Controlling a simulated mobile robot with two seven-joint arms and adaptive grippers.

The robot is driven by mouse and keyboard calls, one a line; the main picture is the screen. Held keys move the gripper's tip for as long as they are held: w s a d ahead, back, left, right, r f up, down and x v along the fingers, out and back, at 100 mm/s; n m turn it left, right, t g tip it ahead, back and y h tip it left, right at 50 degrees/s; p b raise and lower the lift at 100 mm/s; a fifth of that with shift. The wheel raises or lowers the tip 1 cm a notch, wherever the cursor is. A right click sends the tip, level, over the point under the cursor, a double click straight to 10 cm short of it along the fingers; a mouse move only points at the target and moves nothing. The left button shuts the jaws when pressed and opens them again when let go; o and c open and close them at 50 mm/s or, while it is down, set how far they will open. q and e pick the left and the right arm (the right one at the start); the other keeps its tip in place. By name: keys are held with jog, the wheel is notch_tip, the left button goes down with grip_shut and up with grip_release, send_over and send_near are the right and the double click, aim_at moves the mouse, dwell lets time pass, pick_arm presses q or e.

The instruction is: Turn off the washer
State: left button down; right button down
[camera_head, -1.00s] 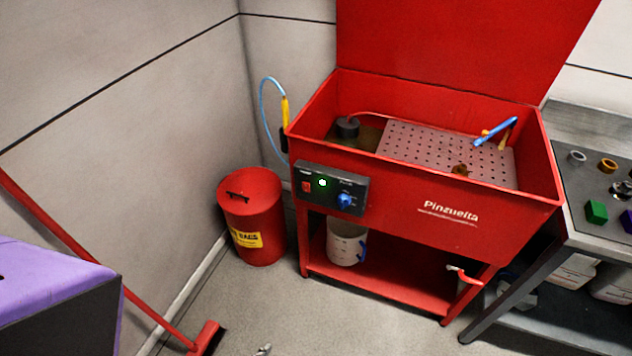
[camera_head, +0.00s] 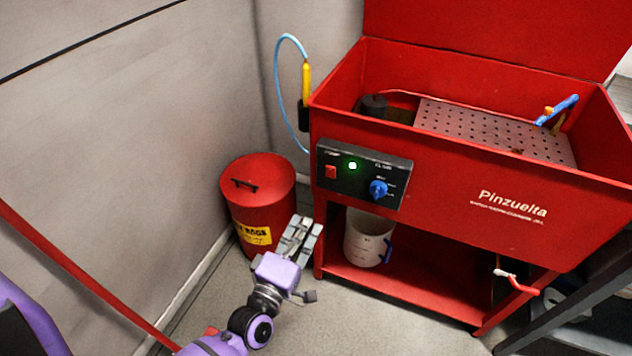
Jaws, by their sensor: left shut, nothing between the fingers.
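The red washer (camera_head: 450,205) stands with its lid raised. Its black control panel (camera_head: 345,192) is on the left of the front face. The panel has a red switch (camera_head: 330,171), a lit green light (camera_head: 352,166) and a blue knob (camera_head: 378,188). My left gripper (camera_head: 306,222) is shut and empty. In the picture it is below and left of the panel, in front of the red rag bin, apart from the switch. My right gripper is not in view.
The red rag bin (camera_head: 258,190) stands left of the washer, by the wall. A white bucket (camera_head: 366,238) sits on the washer's lower shelf. A red-handled valve (camera_head: 517,283) sticks out at lower right. A blue hose (camera_head: 277,75) hangs at the washer's left side.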

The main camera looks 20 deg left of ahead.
pick_arm(q)
jog(key=shift+r+n, duration=0.5)
jog(key=shift+n, duration=0.3)
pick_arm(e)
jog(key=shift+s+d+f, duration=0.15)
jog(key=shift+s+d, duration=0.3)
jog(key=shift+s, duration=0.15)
pick_arm(q)
jog(key=p, duration=0.1)
send_near(331, 171)
jog(key=w, duration=0.6)
jog(key=shift+d+r, duration=0.15)
jog(key=shift+r, duration=0.05)
jog(key=shift+w, duration=0.4)
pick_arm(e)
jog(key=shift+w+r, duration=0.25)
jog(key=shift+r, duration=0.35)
